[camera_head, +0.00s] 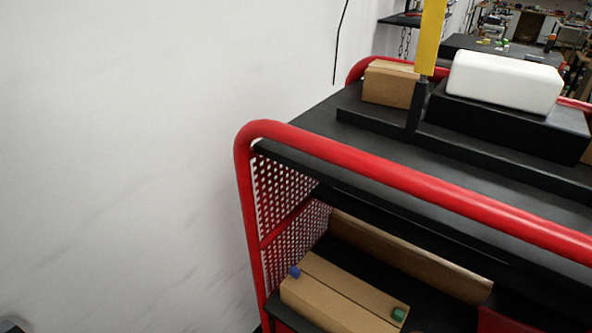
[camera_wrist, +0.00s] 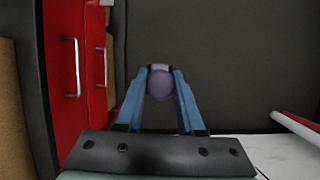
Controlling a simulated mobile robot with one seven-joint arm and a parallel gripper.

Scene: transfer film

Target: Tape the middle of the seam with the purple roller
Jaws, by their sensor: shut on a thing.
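My gripper (camera_wrist: 162,70) shows in the wrist view with its two blue fingers shut on the purple roller (camera_wrist: 160,86). The roller's rounded purple body sits between the fingertips. My gripper is not in the head view. In the head view a long cardboard box (camera_head: 325,299) lies on the cart's lower shelf, with a dark seam line along its top. A small blue piece (camera_head: 295,272) sits at the seam's far left end and a small green piece (camera_head: 398,314) near its right end. The middle of the seam is bare of such pieces.
The cart's red rail (camera_head: 400,179) and black upper shelf (camera_head: 375,155) stand over the lower shelf. A perforated side panel (camera_head: 280,190) closes its left. A small carton (camera_head: 390,84), yellow post (camera_head: 430,38) and white block (camera_head: 505,80) stand above. Red drawers (camera_wrist: 69,75) are left in the wrist view.

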